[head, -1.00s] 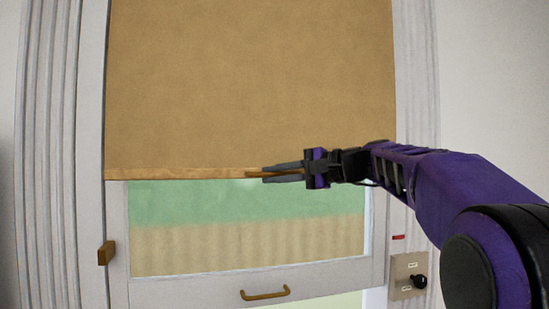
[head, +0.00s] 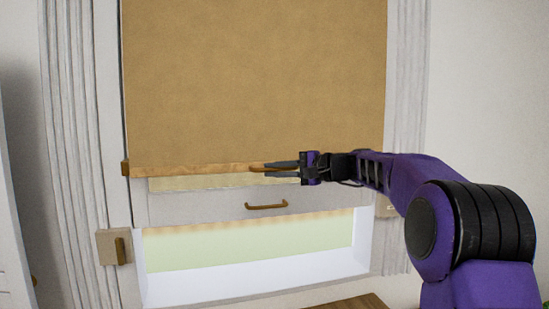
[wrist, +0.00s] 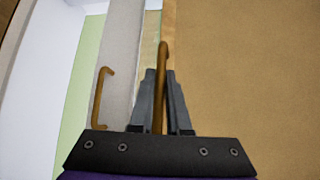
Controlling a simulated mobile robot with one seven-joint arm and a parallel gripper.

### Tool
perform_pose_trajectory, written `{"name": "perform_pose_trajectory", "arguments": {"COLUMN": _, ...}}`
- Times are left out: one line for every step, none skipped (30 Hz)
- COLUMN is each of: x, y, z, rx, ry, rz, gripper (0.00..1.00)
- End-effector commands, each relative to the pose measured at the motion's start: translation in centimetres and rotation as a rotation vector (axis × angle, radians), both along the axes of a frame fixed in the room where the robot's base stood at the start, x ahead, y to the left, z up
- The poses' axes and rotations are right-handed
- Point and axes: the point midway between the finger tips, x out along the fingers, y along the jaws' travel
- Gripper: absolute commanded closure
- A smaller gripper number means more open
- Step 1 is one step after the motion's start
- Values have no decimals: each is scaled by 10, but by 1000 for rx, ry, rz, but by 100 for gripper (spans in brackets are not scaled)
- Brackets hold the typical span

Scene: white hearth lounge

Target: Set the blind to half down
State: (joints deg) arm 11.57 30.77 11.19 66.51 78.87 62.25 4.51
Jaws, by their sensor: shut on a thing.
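The tan blind (head: 255,80) hangs over the upper part of the window. Its wooden bottom bar (head: 200,169) is just above the window's white rail (head: 190,206) and level with a small brown block (head: 125,168) on the left frame. My gripper (head: 270,168) is shut on the brown pull (head: 256,167) at the bar. In the wrist view the pull (wrist: 161,60) stands between the two fingers (wrist: 160,80), with the blind cloth (wrist: 245,70) to the right.
A brown window handle (head: 266,206) is on the rail just below my gripper. A beige plate with a brown lever (head: 119,250) is at lower left. Another plate (head: 384,208) is partly hidden behind my arm. A white sill (head: 260,277) lies below the opening.

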Motion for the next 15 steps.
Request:
{"name": "perform_pose_trajectory", "arguments": {"x": 2, "y": 0, "z": -10, "rx": 0, "ry": 3, "rz": 2, "gripper": 100}}
{"name": "perform_pose_trajectory", "arguments": {"x": 3, "y": 0, "z": -13, "rx": 0, "ry": 3, "rz": 2, "gripper": 100}}
{"name": "perform_pose_trajectory", "arguments": {"x": 4, "y": 1, "z": -16, "rx": 0, "ry": 1, "rz": 2, "gripper": 100}}
{"name": "perform_pose_trajectory", "arguments": {"x": 5, "y": 1, "z": -17, "rx": 0, "ry": 2, "rz": 3, "gripper": 100}}
{"name": "perform_pose_trajectory", "arguments": {"x": 5, "y": 1, "z": -19, "rx": 0, "ry": 2, "rz": 3, "gripper": 100}}
{"name": "perform_pose_trajectory", "arguments": {"x": 6, "y": 1, "z": -20, "rx": 0, "ry": 2, "rz": 3, "gripper": 100}}
{"name": "perform_pose_trajectory", "arguments": {"x": 6, "y": 1, "z": -21, "rx": 0, "ry": 2, "rz": 3, "gripper": 100}}
{"name": "perform_pose_trajectory", "arguments": {"x": 7, "y": 1, "z": -22, "rx": 0, "ry": 2, "rz": 3, "gripper": 100}}
{"name": "perform_pose_trajectory", "arguments": {"x": 7, "y": 1, "z": -22, "rx": 0, "ry": 1, "rz": 3, "gripper": 100}}
{"name": "perform_pose_trajectory", "arguments": {"x": 7, "y": 1, "z": -22, "rx": 0, "ry": 1, "rz": 3, "gripper": 100}}
{"name": "perform_pose_trajectory", "arguments": {"x": 7, "y": 1, "z": -22, "rx": 0, "ry": 1, "rz": 3, "gripper": 100}}
{"name": "perform_pose_trajectory", "arguments": {"x": 7, "y": 1, "z": -22, "rx": 0, "ry": 1, "rz": 3, "gripper": 100}}
{"name": "perform_pose_trajectory", "arguments": {"x": 7, "y": 1, "z": -22, "rx": 0, "ry": 1, "rz": 3, "gripper": 100}}
{"name": "perform_pose_trajectory", "arguments": {"x": 7, "y": 1, "z": -22, "rx": 0, "ry": 1, "rz": 3, "gripper": 100}}
{"name": "perform_pose_trajectory", "arguments": {"x": 7, "y": 1, "z": -22, "rx": 0, "ry": 1, "rz": 3, "gripper": 100}}
